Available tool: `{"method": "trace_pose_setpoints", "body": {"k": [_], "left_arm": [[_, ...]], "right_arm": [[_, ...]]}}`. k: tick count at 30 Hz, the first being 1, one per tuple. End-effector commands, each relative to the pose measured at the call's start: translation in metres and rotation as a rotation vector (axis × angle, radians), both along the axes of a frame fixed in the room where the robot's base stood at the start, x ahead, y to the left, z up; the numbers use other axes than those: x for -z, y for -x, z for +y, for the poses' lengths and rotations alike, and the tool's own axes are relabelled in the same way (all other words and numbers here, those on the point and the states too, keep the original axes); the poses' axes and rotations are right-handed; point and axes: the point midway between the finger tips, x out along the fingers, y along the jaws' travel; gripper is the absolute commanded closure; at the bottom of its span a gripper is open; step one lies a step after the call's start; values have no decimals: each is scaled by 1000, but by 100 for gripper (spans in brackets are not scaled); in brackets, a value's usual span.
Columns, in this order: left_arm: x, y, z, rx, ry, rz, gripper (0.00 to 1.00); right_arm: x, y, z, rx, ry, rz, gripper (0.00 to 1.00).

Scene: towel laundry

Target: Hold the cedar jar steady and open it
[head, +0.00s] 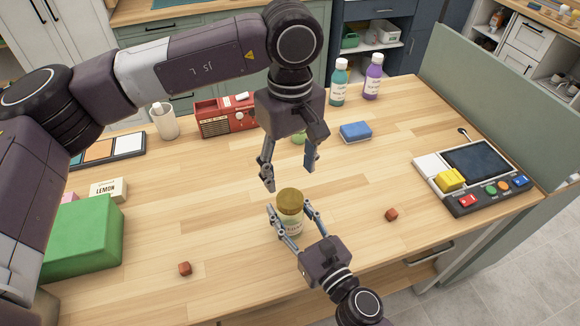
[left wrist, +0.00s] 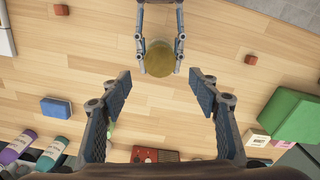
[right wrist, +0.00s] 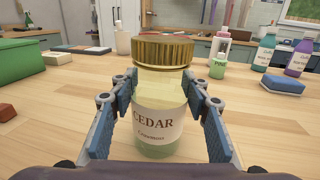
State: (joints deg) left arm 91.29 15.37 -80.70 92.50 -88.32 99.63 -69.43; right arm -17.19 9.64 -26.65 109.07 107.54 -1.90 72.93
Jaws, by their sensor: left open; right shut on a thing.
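The cedar jar (head: 291,222) stands upright on the wooden table. It has a gold ribbed lid (right wrist: 162,51) and a label reading CEDAR (right wrist: 155,124). The lid is seated on the jar. My right gripper (head: 291,213) is shut on the jar's body, one finger on each side, below the lid. My left gripper (head: 289,183) is open and empty, above and a little behind the jar, pointing down. In the left wrist view the lid (left wrist: 159,59) lies beyond the spread left fingers (left wrist: 160,87), apart from them.
Small red-brown cubes (head: 391,215) (head: 185,268) lie to both sides of the jar. A green box (head: 85,235) stands left, a control panel (head: 470,175) right. A red radio (head: 222,117), blue sponge (head: 355,131) and bottles (head: 372,78) stand behind. Table around the jar is clear.

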Motion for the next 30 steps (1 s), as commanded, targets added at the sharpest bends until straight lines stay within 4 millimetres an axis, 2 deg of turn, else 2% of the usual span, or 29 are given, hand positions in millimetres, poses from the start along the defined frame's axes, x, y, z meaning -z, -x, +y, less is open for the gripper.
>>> {"method": "trace_pose_setpoints", "body": {"k": [6, 12, 17, 20, 30], "left_arm": [[0, 0, 0, 364, 0, 0, 44], [0, 0, 0, 582, 0, 0, 44], [2, 0, 0, 653, 1, 1, 44], [11, 0, 0, 661, 0, 2, 44], [62, 1, 0, 658, 1, 3, 44]], "right_arm": [[-1, 0, 0, 0, -1, -2, 100], [-1, 0, 0, 0, -1, -2, 100], [-1, 0, 0, 0, -1, -2, 100], [-1, 0, 0, 0, -1, -2, 100], [-1, 0, 0, 0, -1, -2, 100]]}}
